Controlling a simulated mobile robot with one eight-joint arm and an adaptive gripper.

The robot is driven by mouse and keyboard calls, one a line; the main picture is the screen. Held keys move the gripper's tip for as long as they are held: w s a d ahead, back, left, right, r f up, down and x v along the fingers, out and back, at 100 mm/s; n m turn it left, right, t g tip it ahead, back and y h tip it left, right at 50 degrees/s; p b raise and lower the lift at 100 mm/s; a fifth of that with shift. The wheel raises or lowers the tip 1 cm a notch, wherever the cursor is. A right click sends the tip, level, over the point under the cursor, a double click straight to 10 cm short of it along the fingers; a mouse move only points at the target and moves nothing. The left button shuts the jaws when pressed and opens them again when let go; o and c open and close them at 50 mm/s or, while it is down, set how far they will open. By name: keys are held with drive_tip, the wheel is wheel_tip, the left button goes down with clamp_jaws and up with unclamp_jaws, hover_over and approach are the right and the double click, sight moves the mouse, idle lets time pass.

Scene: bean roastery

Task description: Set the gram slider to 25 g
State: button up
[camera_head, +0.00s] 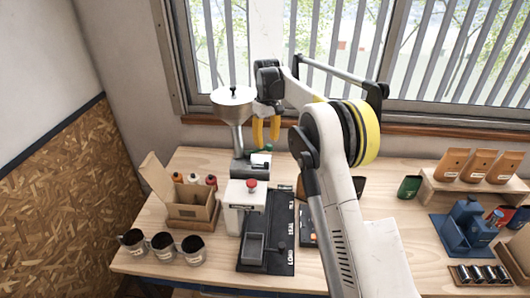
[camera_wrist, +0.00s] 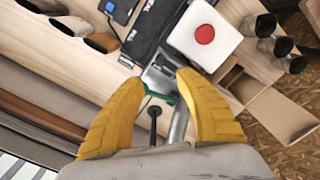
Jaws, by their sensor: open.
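The dosing machine has a metal hopper (camera_head: 232,97) on top, a grey block (camera_head: 246,166) below it, and a white housing with a red button (camera_head: 251,184). A green part (camera_head: 265,148) is at the grey block; the wrist view shows it too (camera_wrist: 161,98), beside a thin black rod with a round end (camera_wrist: 154,112). I cannot make out a gram scale or tell which part is the gram slider. My gripper (camera_head: 266,139) is open, its yellow fingers pointing down beside the hopper, above the green part. In the wrist view the fingers (camera_wrist: 163,78) frame the grey block and are empty.
A black board (camera_head: 284,265) with white lettering lies in front of the machine. A blue device (camera_head: 465,228) and coffee bags (camera_head: 480,162) are at right. The window is behind.

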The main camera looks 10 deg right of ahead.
sight(266, 163)
wheel_tip(266, 163, down, 11)
drive_tip(key=shift+s+r, duration=0.1)
drive_tip(key=shift+r, duration=0.1)
drive_tip(key=shift+c, duration=0.5)
